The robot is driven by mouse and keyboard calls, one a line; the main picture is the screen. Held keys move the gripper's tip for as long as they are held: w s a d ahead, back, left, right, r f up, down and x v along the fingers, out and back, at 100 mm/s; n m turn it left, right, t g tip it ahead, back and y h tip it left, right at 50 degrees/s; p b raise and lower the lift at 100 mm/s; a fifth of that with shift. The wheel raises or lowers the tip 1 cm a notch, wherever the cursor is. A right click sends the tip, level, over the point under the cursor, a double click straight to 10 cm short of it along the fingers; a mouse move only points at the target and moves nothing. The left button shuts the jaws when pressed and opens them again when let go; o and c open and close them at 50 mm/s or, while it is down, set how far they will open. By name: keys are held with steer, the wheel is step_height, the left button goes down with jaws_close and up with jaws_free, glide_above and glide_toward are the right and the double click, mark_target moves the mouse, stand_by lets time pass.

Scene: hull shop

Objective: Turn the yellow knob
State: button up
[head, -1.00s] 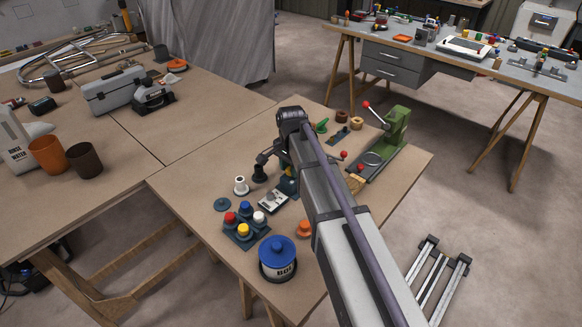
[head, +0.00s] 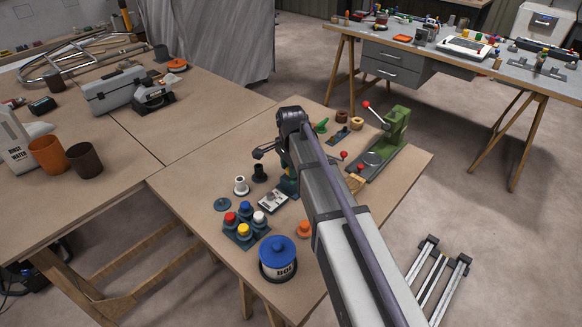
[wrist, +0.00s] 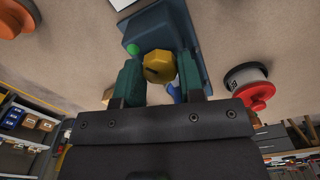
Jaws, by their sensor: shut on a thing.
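The yellow knob (wrist: 158,67) is faceted and has a dark slot-like mark. It sits on a dark blue-grey base (wrist: 170,35) in the wrist view. My gripper (wrist: 160,72) has its two green fingers on either side of the knob, shut on it. A small green part (wrist: 132,49) and a blue part (wrist: 174,92) show beside the fingers. In the head view my arm hides the knob and fingertips; a dark blue piece (head: 288,187) shows at the arm's left edge, and I cannot tell what it belongs to.
On the same table stand a block of coloured buttons (head: 245,228), a blue-lidded pot (head: 277,258), a grey switch box (head: 273,200), a black fitting (head: 259,172), a white fitting (head: 240,186) and a green lever press (head: 390,140).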

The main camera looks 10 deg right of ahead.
steer(key=o, duration=0.9)
step_height(320, 180, up, 11)
steer(key=p, duration=1)
steer(key=shift+f+p, duration=0.1)
steer(key=shift+p, duration=0.3)
